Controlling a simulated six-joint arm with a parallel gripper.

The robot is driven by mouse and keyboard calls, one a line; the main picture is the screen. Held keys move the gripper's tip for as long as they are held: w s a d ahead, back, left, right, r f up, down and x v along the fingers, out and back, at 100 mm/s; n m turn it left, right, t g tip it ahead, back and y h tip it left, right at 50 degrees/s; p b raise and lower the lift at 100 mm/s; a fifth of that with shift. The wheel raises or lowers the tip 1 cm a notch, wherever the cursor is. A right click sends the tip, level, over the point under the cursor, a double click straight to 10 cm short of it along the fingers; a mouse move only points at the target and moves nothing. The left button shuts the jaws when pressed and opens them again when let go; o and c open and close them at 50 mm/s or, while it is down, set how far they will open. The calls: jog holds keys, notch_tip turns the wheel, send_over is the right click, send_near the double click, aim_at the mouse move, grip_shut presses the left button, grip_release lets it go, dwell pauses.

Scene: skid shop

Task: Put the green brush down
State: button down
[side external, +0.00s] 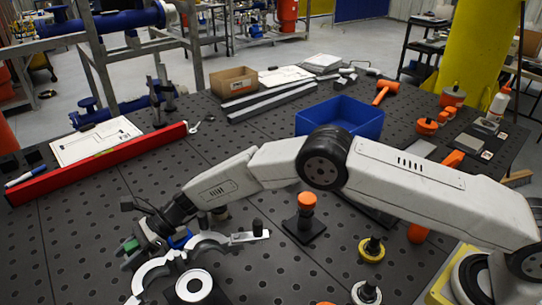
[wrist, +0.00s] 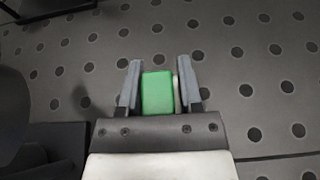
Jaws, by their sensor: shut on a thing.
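The green brush shows in the wrist view as a green block (wrist: 158,92) with a pale strip along its right side. My gripper (wrist: 160,85) is shut on it, one grey finger on each side. In the side external view a small part of the green brush (side external: 131,245) shows at the lower left, beside my gripper (side external: 146,243). My gripper is low, near the perforated dark table (wrist: 225,75). I cannot tell whether the brush touches the table.
A white curved clamp-like part (side external: 150,275) lies close by my gripper. A black block with an orange cap (side external: 306,203) stands to the right. A red straightedge (side external: 100,163) lies behind, with a blue bin (side external: 340,117) farther back. The table in the wrist view is mostly clear.

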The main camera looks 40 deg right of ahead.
jog(key=shift+f, duration=0.25)
jog(key=shift+c, duration=1.3)
grip_release()
jog(key=shift+r, duration=0.15)
jog(key=shift+r, duration=0.5)
jog(key=v, duration=1.1)
jog(key=shift+f, duration=0.1)
jog(key=shift+d+r, duration=0.2)
jog(key=shift+d, duration=0.3)
jog(key=shift+d, duration=0.1)
